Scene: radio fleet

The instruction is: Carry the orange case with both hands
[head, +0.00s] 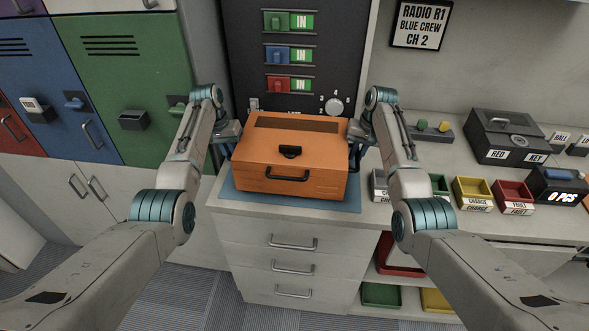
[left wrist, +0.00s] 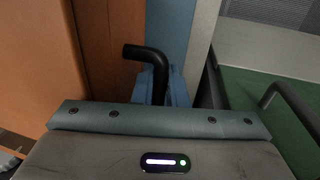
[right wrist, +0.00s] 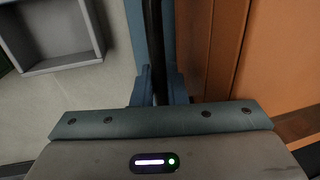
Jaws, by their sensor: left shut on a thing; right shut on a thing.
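The orange case (head: 300,150) sits on a blue mat (head: 240,200) on the counter, its lid closed and its front latch and handle facing me. My left gripper (head: 228,142) is at the case's left side, shut on a black side handle, which shows in the left wrist view (left wrist: 146,54). My right gripper (head: 362,142) is at the right side, shut on the other black side handle, seen in the right wrist view (right wrist: 153,40). The case's orange wall also shows in the left wrist view (left wrist: 38,60) and the right wrist view (right wrist: 285,50). The fingertips are partly hidden in the head view.
A black panel (head: 240,60) with switches stands behind the case. Small bins, including a yellow bin (head: 472,190) and a red bin (head: 513,194), and a dark key box (head: 500,135) stand to the right. Lockers, including a green locker (head: 130,90), stand at left.

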